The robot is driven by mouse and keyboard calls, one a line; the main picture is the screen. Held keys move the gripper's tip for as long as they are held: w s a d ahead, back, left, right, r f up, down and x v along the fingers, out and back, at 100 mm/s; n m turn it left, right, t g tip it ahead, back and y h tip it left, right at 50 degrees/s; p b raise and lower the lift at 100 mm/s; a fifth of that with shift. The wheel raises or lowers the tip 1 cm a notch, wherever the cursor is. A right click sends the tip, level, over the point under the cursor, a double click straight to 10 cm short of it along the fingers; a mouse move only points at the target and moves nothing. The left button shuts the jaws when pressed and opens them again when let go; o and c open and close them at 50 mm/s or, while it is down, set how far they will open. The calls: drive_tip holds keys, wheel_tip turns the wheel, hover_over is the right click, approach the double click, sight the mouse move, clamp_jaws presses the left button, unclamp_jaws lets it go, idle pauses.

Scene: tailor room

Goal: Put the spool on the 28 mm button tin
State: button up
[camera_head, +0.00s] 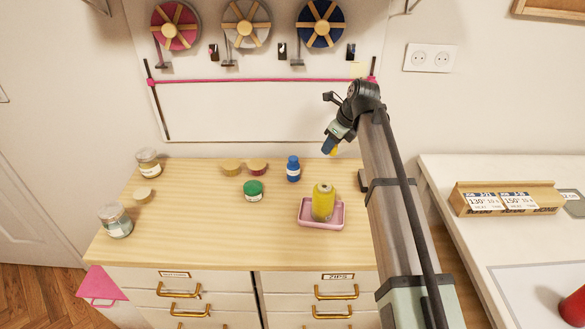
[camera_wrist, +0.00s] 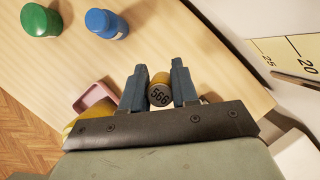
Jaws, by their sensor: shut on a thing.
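My gripper (camera_head: 329,148) is raised above the back right of the wooden table. In the wrist view my gripper (camera_wrist: 159,92) is shut on a small yellow cylinder, the spool (camera_wrist: 162,78), with a number on its dark end face. In the head view only a bit of yellow shows at the fingertips. Tins stand on the table: a green one (camera_head: 253,189) and a blue one (camera_head: 293,168). In the wrist view the green (camera_wrist: 40,20) and blue (camera_wrist: 106,24) ones are at the upper left, apart from the spool. I cannot read their size labels.
A pink tray (camera_head: 306,223) holds a larger yellow object (camera_head: 323,201). Glass jars (camera_head: 149,163) (camera_head: 115,221) and small round wooden-coloured pieces (camera_head: 230,166) (camera_head: 143,195) are on the table (camera_head: 190,235). The front middle is clear. A white worktop (camera_head: 460,172) is at right.

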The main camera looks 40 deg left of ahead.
drive_tip(key=s+a+r+n, duration=0.2)
drive_tip(key=s+a, duration=0.7)
drive_tip(key=s, duration=0.4)
wheel_tip(320, 180, up, 2)
drive_tip(key=n+g+h, duration=0.1)
drive_tip(key=n+g, duration=0.2)
drive_tip(key=n, duration=0.3)
hover_over(245, 186)
drive_tip(key=w+d, duration=0.1)
drive_tip(key=shift+f, duration=4.7)
drive_tip(key=shift+f, duration=0.15)
drive_tip(key=o, duration=1)
drive_tip(key=v, duration=1.2)
drive_tip(key=shift+a+r, duration=0.15)
drive_tip(key=shift+r, duration=0.1)
